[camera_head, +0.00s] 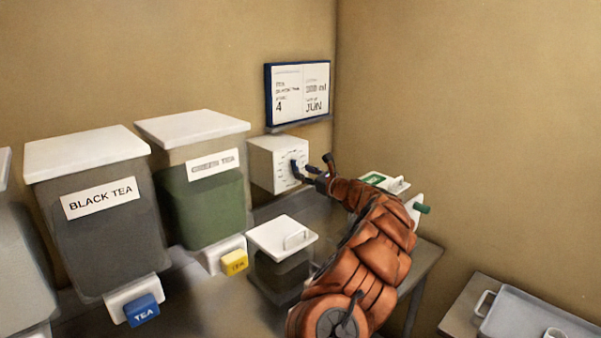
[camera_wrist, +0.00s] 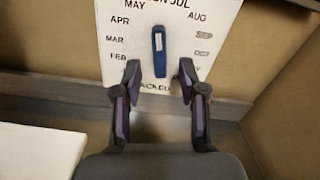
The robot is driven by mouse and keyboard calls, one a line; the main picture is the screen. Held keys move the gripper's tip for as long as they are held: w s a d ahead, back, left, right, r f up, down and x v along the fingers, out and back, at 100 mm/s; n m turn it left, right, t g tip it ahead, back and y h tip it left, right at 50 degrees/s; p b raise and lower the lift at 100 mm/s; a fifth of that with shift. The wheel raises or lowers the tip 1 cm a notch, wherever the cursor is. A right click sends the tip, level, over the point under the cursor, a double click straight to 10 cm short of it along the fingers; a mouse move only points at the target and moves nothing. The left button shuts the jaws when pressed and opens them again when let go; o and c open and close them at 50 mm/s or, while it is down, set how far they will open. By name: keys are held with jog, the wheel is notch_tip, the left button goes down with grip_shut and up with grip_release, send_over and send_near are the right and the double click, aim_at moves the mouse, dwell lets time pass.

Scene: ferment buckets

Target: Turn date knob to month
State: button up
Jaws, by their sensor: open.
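The date knob (camera_wrist: 159,60) is a blue upright bar on a white dial face, with a pale mark near its top end. Month labels ring it: MAY, APR, MAR and FEB on the left, AUG on the right, JUL at the top, partly cut off. In the head view the dial is on the front of a white box (camera_head: 266,168) by the back wall. My gripper (camera_wrist: 160,66) is open, one finger on each side of the knob's lower part, with gaps showing. It also shows at the box front in the head view (camera_head: 317,166). Contact depth is unclear.
A blue-framed wall sign (camera_head: 299,92) above the box reads 4 and JUN. BLACK TEA (camera_head: 100,215) and GREEN TEA (camera_head: 200,190) buckets stand left. A white-lidded container (camera_head: 282,237) is before the box. A tray (camera_head: 535,318) lies at lower right.

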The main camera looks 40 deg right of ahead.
jog(key=s, duration=0.8)
jog(key=shift+s, duration=0.3)
jog(key=shift+a, duration=0.15)
